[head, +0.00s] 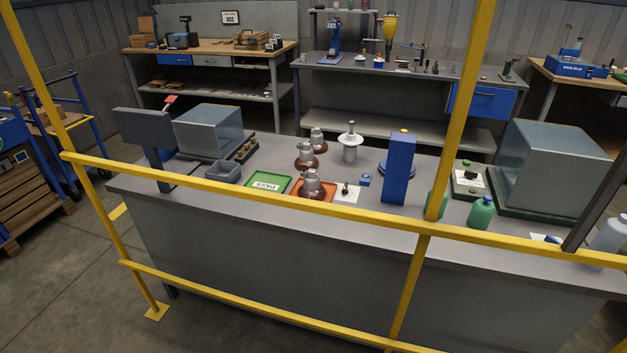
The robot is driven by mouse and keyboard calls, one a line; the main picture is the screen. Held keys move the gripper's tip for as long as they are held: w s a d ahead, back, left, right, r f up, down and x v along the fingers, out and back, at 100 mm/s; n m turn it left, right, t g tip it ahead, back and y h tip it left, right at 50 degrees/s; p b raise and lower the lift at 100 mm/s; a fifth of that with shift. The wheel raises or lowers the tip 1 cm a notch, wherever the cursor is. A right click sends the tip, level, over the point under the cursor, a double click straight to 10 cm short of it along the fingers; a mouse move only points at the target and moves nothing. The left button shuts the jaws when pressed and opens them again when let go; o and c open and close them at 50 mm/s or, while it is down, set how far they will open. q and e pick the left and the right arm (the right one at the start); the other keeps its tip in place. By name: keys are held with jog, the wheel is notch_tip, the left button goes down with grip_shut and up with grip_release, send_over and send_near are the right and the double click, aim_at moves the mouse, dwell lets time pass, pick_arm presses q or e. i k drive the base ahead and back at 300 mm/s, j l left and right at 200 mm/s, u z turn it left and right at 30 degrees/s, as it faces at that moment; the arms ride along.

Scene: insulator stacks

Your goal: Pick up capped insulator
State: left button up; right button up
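Several brown insulators with grey metal caps stand on the grey bench (240,225). One capped insulator (312,187) stands at the orange tray (329,194), another insulator (305,157) is just behind it, and a third insulator (317,142) is farther back. A white insulator-like piece with a metal stem (350,145) stands to their right. A green tray labelled PASS (281,180) lies left of the orange tray. Neither of my grippers is in the head view.
A yellow guard rail (250,194) and a yellow post (463,110) cross in front of the bench. A blue upright box (398,168), green bottle (481,212), large grey boxes (555,165) and a dark monitor-like stand (147,135) are on it.

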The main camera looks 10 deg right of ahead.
aim_at(312, 189)
jog(key=i+j+z, duration=0.4)
jog(key=i+j, duration=0.2)
jog(key=i+j+z, duration=0.45)
jog(key=j, duration=0.35)
jog(key=i+j+z, duration=0.2)
jog(key=j, duration=0.25)
jog(key=i, duration=0.1)
